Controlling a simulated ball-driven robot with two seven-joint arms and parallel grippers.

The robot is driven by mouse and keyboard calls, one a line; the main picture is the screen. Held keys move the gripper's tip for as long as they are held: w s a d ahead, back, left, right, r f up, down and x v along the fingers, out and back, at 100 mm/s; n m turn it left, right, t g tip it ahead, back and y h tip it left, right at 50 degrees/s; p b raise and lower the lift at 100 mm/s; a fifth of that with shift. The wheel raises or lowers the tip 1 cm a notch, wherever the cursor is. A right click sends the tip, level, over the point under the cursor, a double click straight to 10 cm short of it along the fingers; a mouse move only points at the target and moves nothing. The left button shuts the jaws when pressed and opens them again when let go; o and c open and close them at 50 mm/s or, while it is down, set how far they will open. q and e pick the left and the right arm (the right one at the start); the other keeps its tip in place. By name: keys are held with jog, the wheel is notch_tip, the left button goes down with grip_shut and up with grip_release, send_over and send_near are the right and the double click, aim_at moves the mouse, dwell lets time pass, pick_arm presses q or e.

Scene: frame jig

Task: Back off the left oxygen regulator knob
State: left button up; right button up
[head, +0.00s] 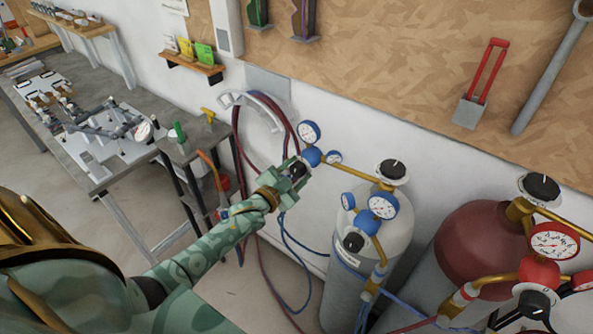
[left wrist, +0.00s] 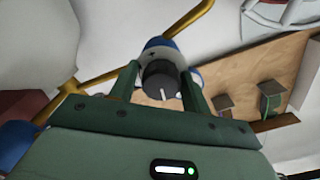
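The left oxygen regulator (head: 312,156) is blue, with a large white gauge (head: 308,132) and a smaller one beside it. Its black knob (head: 297,169) is partly hidden by my left gripper (head: 294,172). In the left wrist view this knob (left wrist: 162,82) has a white mark pointing down in the picture. It sits between the two green fingers of my left gripper (left wrist: 162,70), one on each side. The fingertips lie very close to the knob's sides, and I cannot tell whether they touch it. My right gripper is not in view.
A grey cylinder (head: 340,294) with a second blue regulator (head: 368,221) and black knob (head: 353,242) stands right of my left gripper. A dark red cylinder (head: 470,245) is further right. Hoses (head: 287,232) hang below. A workbench (head: 128,130) stands at left.

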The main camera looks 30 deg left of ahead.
pick_arm(q)
jog(key=shift+o, duration=0.6)
jog(key=shift+s+r, duration=0.1)
jog(key=shift+s, duration=0.25)
jog(key=s+a, duration=0.1)
jog(key=s, duration=1.4)
jog(key=shift+s+a, duration=0.15)
jog(key=shift+s, duration=0.15)
